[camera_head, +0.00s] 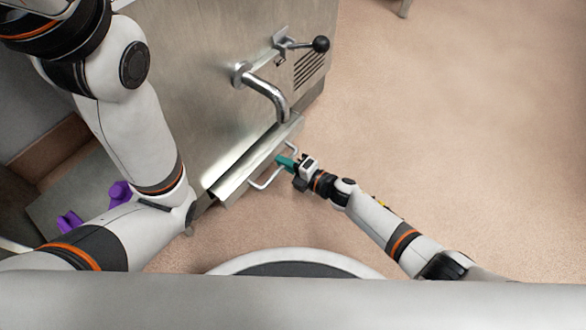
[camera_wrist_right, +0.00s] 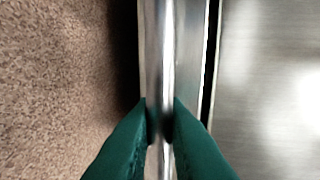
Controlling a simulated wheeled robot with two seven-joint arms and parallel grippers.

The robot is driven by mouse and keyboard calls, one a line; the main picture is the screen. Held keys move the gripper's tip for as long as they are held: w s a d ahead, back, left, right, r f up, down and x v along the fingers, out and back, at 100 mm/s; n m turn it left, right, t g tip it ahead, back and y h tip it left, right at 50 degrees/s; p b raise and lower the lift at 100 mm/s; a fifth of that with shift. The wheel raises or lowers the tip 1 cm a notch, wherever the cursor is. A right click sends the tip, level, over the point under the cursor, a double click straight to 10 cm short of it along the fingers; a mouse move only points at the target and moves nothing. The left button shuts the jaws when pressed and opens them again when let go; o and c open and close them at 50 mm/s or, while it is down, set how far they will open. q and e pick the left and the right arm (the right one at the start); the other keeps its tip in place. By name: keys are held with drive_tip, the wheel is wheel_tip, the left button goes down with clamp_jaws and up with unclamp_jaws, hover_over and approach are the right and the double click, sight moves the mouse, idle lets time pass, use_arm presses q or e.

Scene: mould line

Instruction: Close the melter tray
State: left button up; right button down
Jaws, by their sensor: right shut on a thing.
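The melter (camera_head: 190,90) is a brushed-metal cabinet with a curved spout (camera_head: 265,95) on its front. Its melter tray (camera_head: 240,172) is a long metal piece low on that front, below the spout, and stands out from it. A U-shaped bar handle (camera_head: 264,182) sticks out from the tray. My right gripper (camera_head: 284,161), with teal fingers, is shut on the handle bar. In the right wrist view the fingers (camera_wrist_right: 160,122) press on both sides of the shiny bar (camera_wrist_right: 160,45). My left arm crosses the left side, and its gripper is out of the picture.
A lever with a black knob (camera_head: 320,44) projects from the melter above the spout. Purple objects (camera_head: 70,222) lie on a grey surface (camera_head: 50,200) at the left, partly behind my left arm. The floor (camera_head: 450,120) to the right is clear.

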sight(274, 155)
drive_tip(key=x, duration=0.2)
drive_tip(key=b+x, duration=0.1)
drive_tip(key=x, duration=0.1)
drive_tip(key=shift+w+a+r, duration=0.1)
drive_tip(key=shift+w+r, duration=0.05)
drive_tip(key=shift+r, duration=0.15)
drive_tip(key=shift+w+r, duration=0.1)
drive_tip(key=shift+a, duration=0.1)
drive_tip(key=c, duration=1.5)
unclamp_jaws()
drive_tip(key=shift+a, duration=0.15)
drive_tip(key=shift+c, duration=0.2)
